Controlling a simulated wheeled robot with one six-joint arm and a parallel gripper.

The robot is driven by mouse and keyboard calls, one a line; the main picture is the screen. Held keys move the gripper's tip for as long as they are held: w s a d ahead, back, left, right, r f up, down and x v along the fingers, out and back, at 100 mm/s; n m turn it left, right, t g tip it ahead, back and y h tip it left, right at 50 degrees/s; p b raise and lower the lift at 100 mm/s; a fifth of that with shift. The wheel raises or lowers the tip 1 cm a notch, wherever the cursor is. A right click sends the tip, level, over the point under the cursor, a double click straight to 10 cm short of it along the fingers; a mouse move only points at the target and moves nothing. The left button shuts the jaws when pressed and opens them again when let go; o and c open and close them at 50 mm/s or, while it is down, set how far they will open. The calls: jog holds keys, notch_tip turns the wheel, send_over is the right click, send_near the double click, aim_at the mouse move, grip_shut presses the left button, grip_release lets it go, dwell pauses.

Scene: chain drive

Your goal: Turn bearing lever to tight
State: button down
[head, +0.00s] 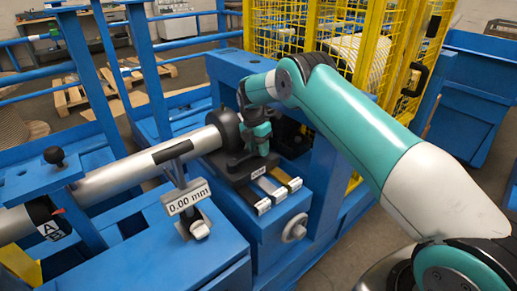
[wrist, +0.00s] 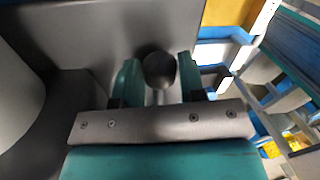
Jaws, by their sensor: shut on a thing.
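The bearing lever shows in the wrist view as a dark round knob (wrist: 159,70) on a thin pale stem. My gripper (wrist: 157,78) has its two green fingers on either side of the knob and is shut on it. In the head view my gripper (head: 262,143) points down at the dark bearing block (head: 238,168), at the end of the silver shaft (head: 125,175). The lever is hidden behind my gripper there. A small white label sits on the block's front, too small to read.
A gauge display (head: 188,197) reading 0.00 mm stands left of the bearing on the blue frame (head: 180,262). Coloured blocks (head: 270,190) and a grey handwheel (head: 294,228) are in front of the bearing. A yellow mesh guard (head: 285,28) rises behind my arm.

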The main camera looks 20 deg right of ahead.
jog(key=c, duration=0.7)
grip_release()
jog(key=shift+a, duration=0.2)
jog(key=shift+d, duration=0.1)
jog(key=w+r+p, duration=0.1)
jog(key=r+p, duration=0.2)
jog(key=r, duration=0.2)
jog(key=w+a+r+p, duration=0.1)
jog(key=r+p, duration=0.2)
jog(key=r, duration=0.3)
jog(key=w+r+p, duration=0.1)
jog(key=r+p, duration=0.3)
jog(key=r, duration=0.2)
jog(key=shift+a+r, duration=0.1)
jog(key=shift+a, duration=0.2)
